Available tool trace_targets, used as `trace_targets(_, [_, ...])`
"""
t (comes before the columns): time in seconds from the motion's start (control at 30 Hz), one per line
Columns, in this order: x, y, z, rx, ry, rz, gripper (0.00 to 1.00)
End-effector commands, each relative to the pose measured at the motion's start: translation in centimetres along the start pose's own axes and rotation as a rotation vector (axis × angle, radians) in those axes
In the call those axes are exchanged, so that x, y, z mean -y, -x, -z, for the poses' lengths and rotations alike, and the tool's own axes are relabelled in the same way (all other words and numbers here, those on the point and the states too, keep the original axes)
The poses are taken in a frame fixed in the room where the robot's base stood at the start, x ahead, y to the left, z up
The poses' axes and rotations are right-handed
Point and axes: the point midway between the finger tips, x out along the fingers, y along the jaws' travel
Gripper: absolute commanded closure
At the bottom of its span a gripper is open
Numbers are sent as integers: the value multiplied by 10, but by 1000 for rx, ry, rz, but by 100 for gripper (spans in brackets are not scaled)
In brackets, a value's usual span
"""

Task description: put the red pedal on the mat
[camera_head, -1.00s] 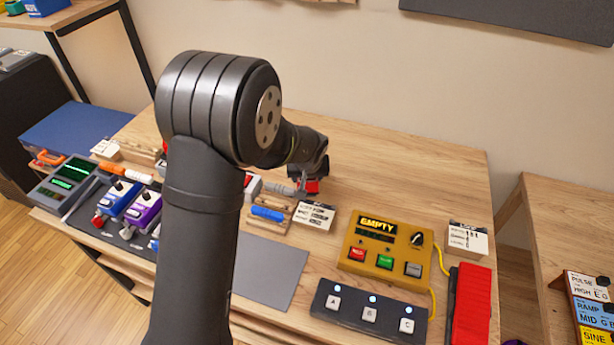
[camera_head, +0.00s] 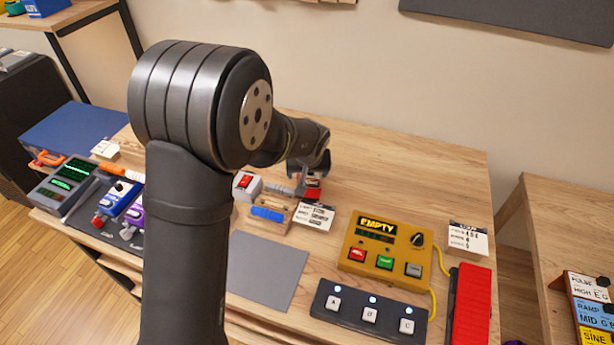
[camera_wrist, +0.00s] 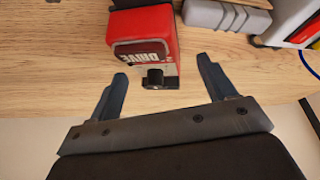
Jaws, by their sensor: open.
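The red pedal (camera_head: 313,189), marked DRIVE, stands on the wooden table beyond the grey mat, partly hidden by my gripper in the head view. In the wrist view the red pedal (camera_wrist: 146,32) shows its label and a black knob at its near end. My gripper (camera_wrist: 162,69) is open, with one finger on each side of the knob end and visible gaps; I see no contact. In the head view my gripper (camera_head: 309,168) is right at the pedal. The grey mat (camera_head: 268,272) lies flat and its visible part is bare; my arm hides its left side.
A grey-and-red box (camera_head: 247,185) and a wooden holder with a blue piece (camera_head: 267,214) stand left of the pedal. A yellow unit (camera_head: 385,245), a footswitch bar (camera_head: 370,313) and a long red treadle (camera_head: 472,305) are at right. The back right tabletop is clear.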

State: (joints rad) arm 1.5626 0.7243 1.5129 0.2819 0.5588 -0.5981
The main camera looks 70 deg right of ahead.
Motion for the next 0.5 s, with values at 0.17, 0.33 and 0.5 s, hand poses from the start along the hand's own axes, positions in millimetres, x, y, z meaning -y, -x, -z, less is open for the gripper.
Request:
trace_targets(0.17, [-1,38,1,-3,-2,-1,24])
trace_targets(0.33, [0,64,0,-2,0,-1,24])
trace_targets(0.5, [0,79,0,0,0,0,20])
